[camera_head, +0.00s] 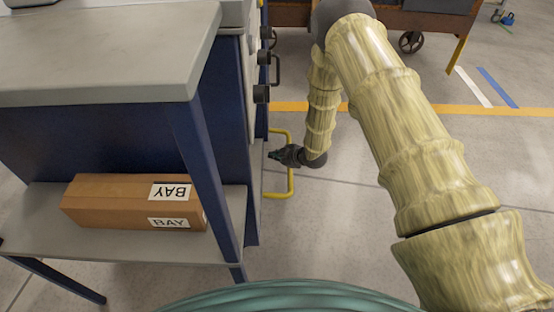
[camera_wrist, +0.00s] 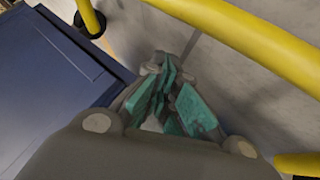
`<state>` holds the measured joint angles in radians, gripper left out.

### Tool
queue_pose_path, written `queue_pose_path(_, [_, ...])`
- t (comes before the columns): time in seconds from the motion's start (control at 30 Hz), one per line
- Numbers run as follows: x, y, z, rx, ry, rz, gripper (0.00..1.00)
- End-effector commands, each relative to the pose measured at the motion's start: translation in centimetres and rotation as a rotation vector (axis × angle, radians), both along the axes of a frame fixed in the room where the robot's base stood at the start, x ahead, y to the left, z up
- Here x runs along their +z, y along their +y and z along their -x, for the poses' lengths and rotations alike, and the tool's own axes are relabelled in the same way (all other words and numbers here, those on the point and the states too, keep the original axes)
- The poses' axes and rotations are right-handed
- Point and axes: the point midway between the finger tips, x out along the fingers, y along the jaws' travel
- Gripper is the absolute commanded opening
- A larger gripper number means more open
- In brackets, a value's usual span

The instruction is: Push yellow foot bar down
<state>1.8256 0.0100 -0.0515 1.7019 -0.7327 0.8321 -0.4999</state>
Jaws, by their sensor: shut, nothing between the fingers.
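The yellow foot bar (camera_head: 291,180) is a bent tube that sticks out from the side of the blue cabinet, low near the floor. My gripper (camera_head: 274,155) is shut and empty, pointing left toward the cabinet within the loop of the bar in the head view. In the wrist view the bar (camera_wrist: 255,45) crosses the upper right as a thick yellow tube, and my shut fingers (camera_wrist: 165,75) lie below and left of it. I cannot tell whether my gripper touches the bar.
The blue cabinet (camera_head: 251,195) stands just left of my gripper. A grey-topped bench (camera_head: 110,60) with a cardboard box (camera_head: 130,202) on its lower shelf is at left. A wheeled cart (camera_head: 411,42) is at the back.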

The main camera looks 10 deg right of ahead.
Motion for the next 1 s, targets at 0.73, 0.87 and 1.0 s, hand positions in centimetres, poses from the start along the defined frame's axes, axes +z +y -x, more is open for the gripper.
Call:
queue_pose_path(0.73, [-0.73,0.09,0.02,0.001,0.001,0.000,0.00])
queue_pose_path(0.87, [-0.84,0.11,0.01,0.001,0.001,0.000,0.00])
queue_pose_path(1.0, [-0.96,0.13,0.01,0.001,0.001,0.000,0.00])
